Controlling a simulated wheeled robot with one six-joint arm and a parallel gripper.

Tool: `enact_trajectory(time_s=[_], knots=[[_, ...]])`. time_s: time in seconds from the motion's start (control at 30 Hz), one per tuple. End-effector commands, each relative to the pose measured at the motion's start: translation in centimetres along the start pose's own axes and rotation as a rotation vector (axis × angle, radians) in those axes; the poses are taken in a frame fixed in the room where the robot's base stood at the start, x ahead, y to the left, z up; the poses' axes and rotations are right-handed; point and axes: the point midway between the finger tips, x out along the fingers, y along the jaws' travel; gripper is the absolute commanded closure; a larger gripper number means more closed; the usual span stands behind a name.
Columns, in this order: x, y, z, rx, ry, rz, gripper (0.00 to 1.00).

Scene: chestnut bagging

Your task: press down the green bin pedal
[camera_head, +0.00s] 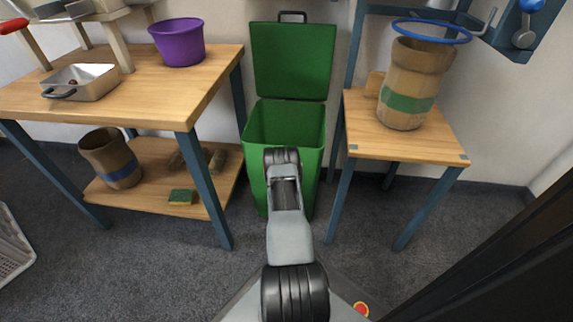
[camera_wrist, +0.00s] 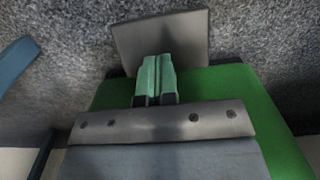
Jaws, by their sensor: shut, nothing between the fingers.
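The green bin (camera_head: 262,131) stands between the two tables, and its lid (camera_head: 292,62) is up, leaving the bin open. In the wrist view the bin's green side (camera_wrist: 276,125) shows beside my gripper. A flat grey plate, the pedal (camera_wrist: 190,40), lies over the dark carpet by the bin's foot. My gripper (camera_wrist: 157,60) is shut and empty, with its pale green fingertips over the pedal's bin-side part. I cannot tell whether they touch it. In the head view my arm hides the gripper and the pedal.
A wooden table (camera_head: 160,98) at left holds a purple bucket (camera_head: 180,43) and a metal pan (camera_head: 82,83). A smaller table (camera_head: 385,141) at right holds a tan sack with a green band (camera_head: 405,104). A white basket (camera_head: 10,246) is at far left. Open carpet lies right of the bin.

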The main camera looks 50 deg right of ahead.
Motion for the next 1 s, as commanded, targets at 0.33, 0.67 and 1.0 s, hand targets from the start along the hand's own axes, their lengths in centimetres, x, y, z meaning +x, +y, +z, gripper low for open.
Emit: enact_trajectory(time_s=[0.33, 0.67, 1.0], knots=[[-4.2, 0.0, 0.0, 0.000, 0.000, 0.000, 1.00], [-7.0, 0.0, 0.0, 0.000, 0.000, 0.000, 1.00], [-6.9, 0.0, 0.0, 0.000, 0.000, 0.000, 1.00]])
